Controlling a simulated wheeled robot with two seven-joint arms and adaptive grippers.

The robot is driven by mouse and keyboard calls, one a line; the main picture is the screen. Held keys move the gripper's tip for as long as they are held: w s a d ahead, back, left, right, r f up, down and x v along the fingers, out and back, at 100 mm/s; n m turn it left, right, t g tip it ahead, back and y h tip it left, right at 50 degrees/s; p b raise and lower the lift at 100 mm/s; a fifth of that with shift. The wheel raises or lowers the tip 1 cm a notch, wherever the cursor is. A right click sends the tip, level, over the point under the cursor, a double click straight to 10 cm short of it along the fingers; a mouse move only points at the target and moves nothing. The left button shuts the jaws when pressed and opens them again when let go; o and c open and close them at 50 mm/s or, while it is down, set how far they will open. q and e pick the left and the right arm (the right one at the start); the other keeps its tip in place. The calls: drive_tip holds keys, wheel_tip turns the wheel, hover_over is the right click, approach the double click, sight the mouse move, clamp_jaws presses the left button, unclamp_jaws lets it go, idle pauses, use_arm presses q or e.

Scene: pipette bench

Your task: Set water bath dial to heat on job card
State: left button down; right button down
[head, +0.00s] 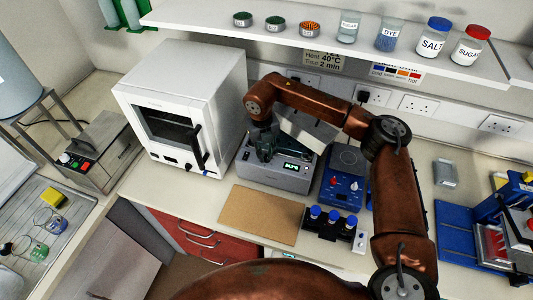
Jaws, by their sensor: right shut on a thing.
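The job card (324,61) is on the wall under the shelf; it reads 40°C heat and a time of 2 min. A grey box with a lit green display (291,166), which I take as the water bath (262,174), stands on the bench beside the white oven. The display digits are too small to read surely. My right gripper (266,150) points down at the front of this box, left of the display, and is shut on what seems to be its dial. The gripper hides the dial and its setting. My left gripper is not in view.
A white oven (185,105) stands close left of the box. A brown board (262,214) and a black rack with blue-capped tubes (329,222) lie in front. Jars stand on the shelf (290,47) above.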

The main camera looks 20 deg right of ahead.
drive_tip(key=shift+s+a+f+m, duration=0.2)
drive_tip(key=shift+f+m, duration=0.3)
drive_tip(key=shift+m, duration=0.4)
drive_tip(key=c, duration=2.1)
unclamp_jaws()
drive_tip(key=o, duration=0.4)
drive_tip(key=shift+w+d, duration=0.15)
drive_tip(key=shift+c, duration=0.2)
drive_tip(key=shift+r, duration=0.25)
drive_tip(key=shift+w+r, duration=0.1)
drive_tip(key=shift+r, duration=0.2)
wheel_tip(320, 180, up, 11)
drive_tip(key=a, duration=0.1)
drive_tip(key=shift+r, duration=0.15)
